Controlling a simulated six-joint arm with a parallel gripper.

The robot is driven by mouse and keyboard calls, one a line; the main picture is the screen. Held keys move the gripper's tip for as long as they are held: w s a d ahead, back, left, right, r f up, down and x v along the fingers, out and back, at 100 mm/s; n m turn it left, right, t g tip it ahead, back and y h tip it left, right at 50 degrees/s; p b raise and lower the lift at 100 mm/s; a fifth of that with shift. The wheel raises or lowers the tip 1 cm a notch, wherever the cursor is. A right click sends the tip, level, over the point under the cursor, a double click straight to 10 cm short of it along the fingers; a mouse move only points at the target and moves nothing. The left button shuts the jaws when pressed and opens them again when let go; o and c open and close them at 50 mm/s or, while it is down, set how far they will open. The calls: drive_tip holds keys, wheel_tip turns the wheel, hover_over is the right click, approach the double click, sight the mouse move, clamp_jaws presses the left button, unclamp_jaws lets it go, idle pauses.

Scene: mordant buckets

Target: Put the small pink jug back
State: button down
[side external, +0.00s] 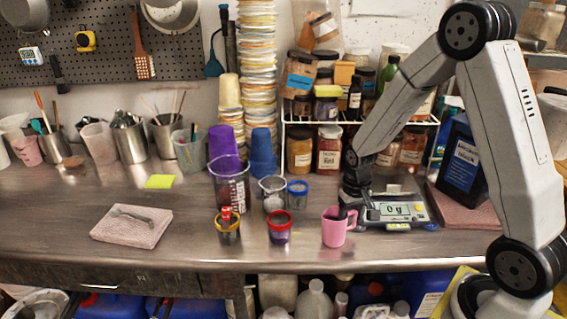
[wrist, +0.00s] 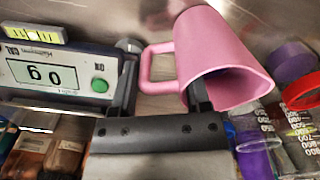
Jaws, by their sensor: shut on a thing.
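The small pink jug (side external: 334,232) is upright near the counter's front edge, just left of the scale. I cannot tell whether its base touches the counter. My gripper (side external: 346,211) comes down from above at the jug's right side and is shut on it. In the wrist view the jug (wrist: 225,55) shows its open mouth and its handle. My gripper (wrist: 162,72) has one finger at the jug's mouth and the other beyond the handle; the exact contact is partly hidden.
Red-rimmed (side external: 279,229) and yellow-rimmed (side external: 228,230) cups stand left of the jug, with a measuring beaker (side external: 231,185) behind. Jars stand on a rack (side external: 300,122) behind.

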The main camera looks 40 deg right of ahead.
drive_tip(key=shift+f, duration=0.1)
drive_tip(key=shift+c, duration=0.3)
unclamp_jaws()
wheel_tip(320, 180, up, 12)
idle(0.9)
idle(0.4)
drive_tip(key=s+a+f+n+t, duration=0.2)
drive_tip(key=s+a+f+n, duration=0.2)
drive_tip(key=a, duration=0.6)
drive_tip(key=s+n, duration=0.1)
drive_tip(key=s, duration=0.1)
drive_tip(key=shift+s+a+t, duration=0.3)
drive_tip(key=shift+s, duration=0.05)
drive_tip(key=shift+f, duration=0.1)
